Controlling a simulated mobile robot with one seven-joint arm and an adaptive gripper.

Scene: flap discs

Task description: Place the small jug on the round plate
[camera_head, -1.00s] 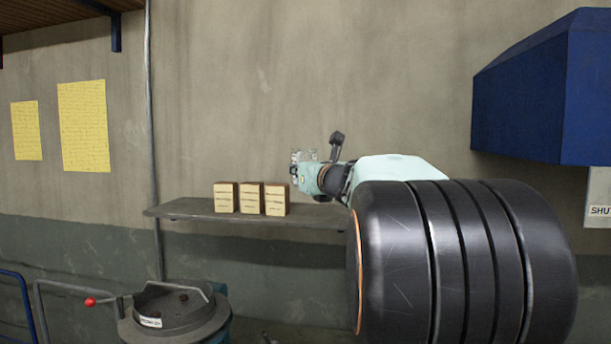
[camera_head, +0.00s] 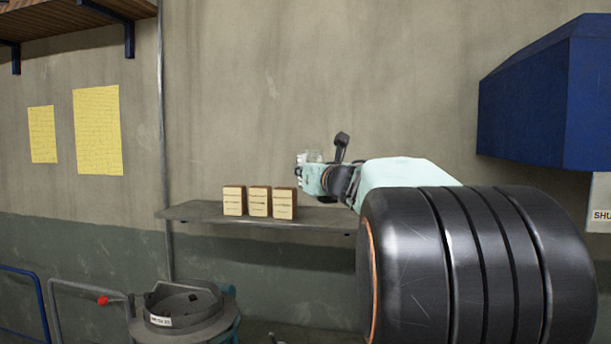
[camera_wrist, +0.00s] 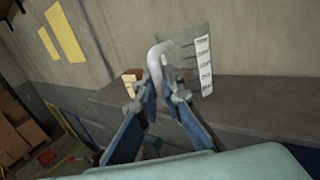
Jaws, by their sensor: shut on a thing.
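The small jug is clear, with a pale curved handle and a white strip of dark marks. Its see-through body (camera_wrist: 185,68) shows in the wrist view beyond my fingers, and partly in the head view (camera_head: 313,156). My gripper (camera_wrist: 165,88) is shut on the jug's handle. It also shows in the head view (camera_head: 303,177), small and partly hidden by my arm. The jug is held up in front of the wall, above the height of the boxes. I cannot make out a round plate in either view.
A grey wall shelf (camera_head: 190,211) carries three cream-labelled boxes (camera_head: 259,201), left of my gripper. A blue hood (camera_head: 530,105) juts out at the right. A round grey machine (camera_head: 165,333) stands low at the left near a metal rail (camera_head: 75,282).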

